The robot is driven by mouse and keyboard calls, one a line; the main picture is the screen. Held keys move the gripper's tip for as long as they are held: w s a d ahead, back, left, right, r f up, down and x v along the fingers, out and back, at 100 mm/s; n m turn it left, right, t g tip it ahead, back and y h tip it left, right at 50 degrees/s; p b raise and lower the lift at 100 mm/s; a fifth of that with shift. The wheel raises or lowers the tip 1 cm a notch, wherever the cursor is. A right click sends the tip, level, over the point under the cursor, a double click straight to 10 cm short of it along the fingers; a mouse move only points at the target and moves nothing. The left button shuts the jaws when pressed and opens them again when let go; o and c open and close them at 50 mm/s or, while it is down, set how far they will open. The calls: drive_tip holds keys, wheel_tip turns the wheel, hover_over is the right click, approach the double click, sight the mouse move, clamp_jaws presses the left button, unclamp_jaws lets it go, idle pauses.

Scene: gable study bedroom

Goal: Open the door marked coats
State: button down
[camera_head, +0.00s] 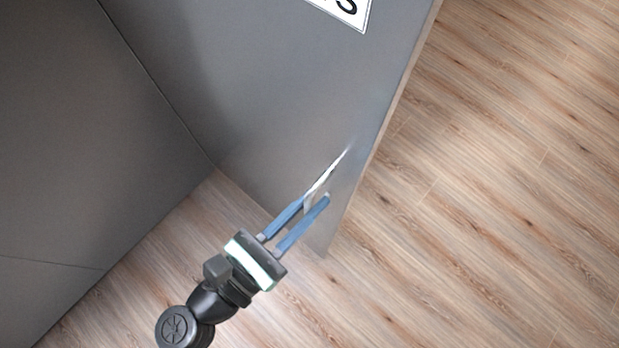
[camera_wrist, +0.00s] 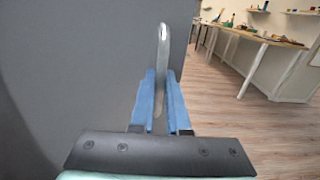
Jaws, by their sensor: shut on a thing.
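The grey door (camera_head: 270,90) fills the upper middle of the head view, with part of a white label (camera_head: 346,10) at the top; only an "S" can be read. Its free edge runs down the right side, over the floor. A silver bar handle (camera_head: 327,174) stands on the door near that edge. My gripper (camera_head: 315,203) has its two blue fingers shut on the handle. In the wrist view the handle (camera_wrist: 163,45) rises between the fingers, with the door (camera_wrist: 80,60) behind and to the left.
A dark grey panel (camera_head: 90,130) meets the door at the left along a seam. Bare wood floor (camera_head: 500,170) lies open to the right.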

drive_tip(key=shift+s, duration=0.1)
idle(0.3)
drive_tip(key=c, duration=0.9)
unclamp_jaws()
drive_tip(key=b+v, duration=0.2)
drive_tip(key=v, duration=1.1)
drive_tip(key=shift+a, duration=0.1)
